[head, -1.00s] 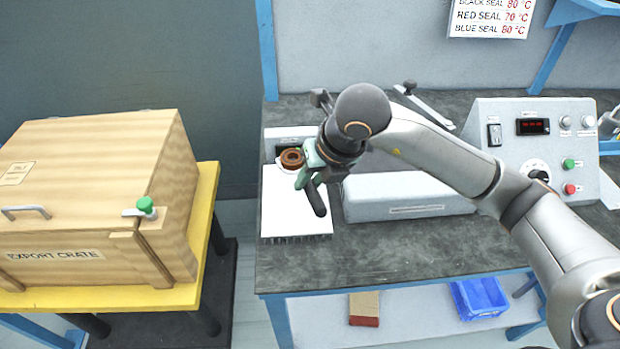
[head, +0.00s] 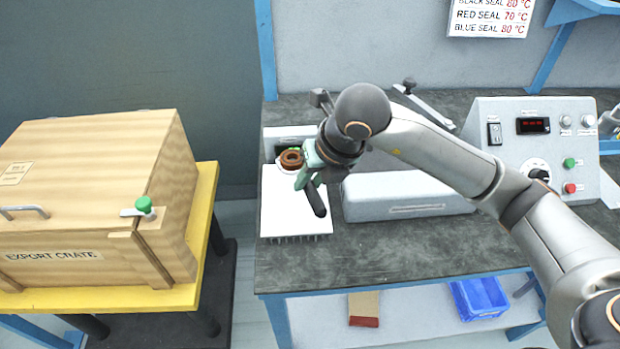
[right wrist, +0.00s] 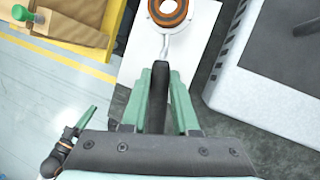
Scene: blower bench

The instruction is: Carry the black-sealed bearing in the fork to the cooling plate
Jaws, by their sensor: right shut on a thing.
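My right gripper (head: 312,172) is shut on the black handle (right wrist: 160,85) of the fork, which shows between its green fingers in the right wrist view. The fork's metal neck (right wrist: 166,48) runs out to a brown-orange ring, the bearing (head: 291,159), which also shows at the top of the right wrist view (right wrist: 155,12). The bearing is over the back part of the white finned cooling plate (head: 290,215). I cannot tell whether it touches the plate.
A grey box (head: 405,195) stands close to the plate's right, and a control panel (head: 535,150) farther right. A wooden export crate (head: 90,200) stands on a yellow table at left, across a gap. The bench front is clear.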

